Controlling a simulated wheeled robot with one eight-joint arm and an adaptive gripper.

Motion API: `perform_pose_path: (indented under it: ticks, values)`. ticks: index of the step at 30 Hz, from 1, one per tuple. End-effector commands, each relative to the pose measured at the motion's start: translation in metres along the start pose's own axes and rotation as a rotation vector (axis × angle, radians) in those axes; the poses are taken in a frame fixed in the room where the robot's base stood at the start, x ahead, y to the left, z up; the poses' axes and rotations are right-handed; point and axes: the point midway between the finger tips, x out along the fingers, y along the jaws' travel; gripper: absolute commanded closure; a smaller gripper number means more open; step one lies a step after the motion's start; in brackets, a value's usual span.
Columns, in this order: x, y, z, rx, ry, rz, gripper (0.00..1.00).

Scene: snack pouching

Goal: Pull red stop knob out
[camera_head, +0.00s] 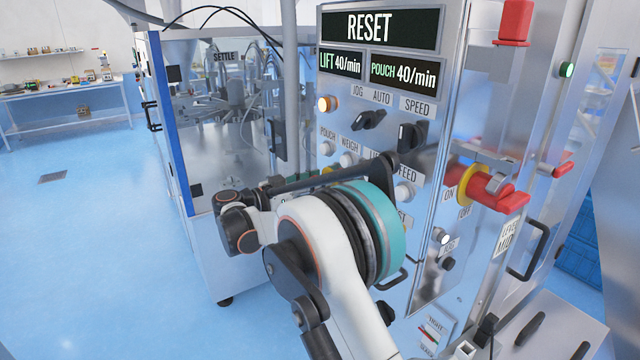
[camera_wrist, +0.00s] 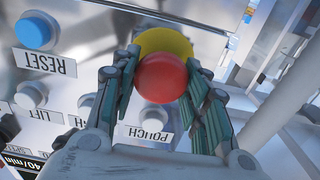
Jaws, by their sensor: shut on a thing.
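The red stop knob (camera_wrist: 161,78) is a round red mushroom head in front of a yellow round backing (camera_wrist: 166,43), in the wrist view. My gripper (camera_wrist: 157,84) has one finger on each side of the knob and is shut on it. The yellow backing shows above the knob. In the head view my arm and wrist cover the lower left part of the panel, so the knob and my fingertips are hidden there.
The control panel (camera_head: 327,170) carries a RESET display (camera_head: 380,28), black selector switches (camera_head: 368,120) and labelled push buttons. In the wrist view, a blue button (camera_wrist: 35,32) sits above the RESET label. A red-handled yellow rotary switch (camera_head: 485,187) sticks out at right. Open blue floor (camera_head: 90,230) lies at left.

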Motion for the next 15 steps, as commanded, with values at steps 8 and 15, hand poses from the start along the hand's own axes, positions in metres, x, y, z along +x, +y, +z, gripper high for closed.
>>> perform_pose_path:
  ticks: [8, 15]
  values:
    - [-0.0021, -0.0004, 0.0009, 0.000, -0.002, -0.002, 0.39]
    - [-0.0019, -0.0004, 0.0007, 0.000, -0.001, -0.002, 0.39]
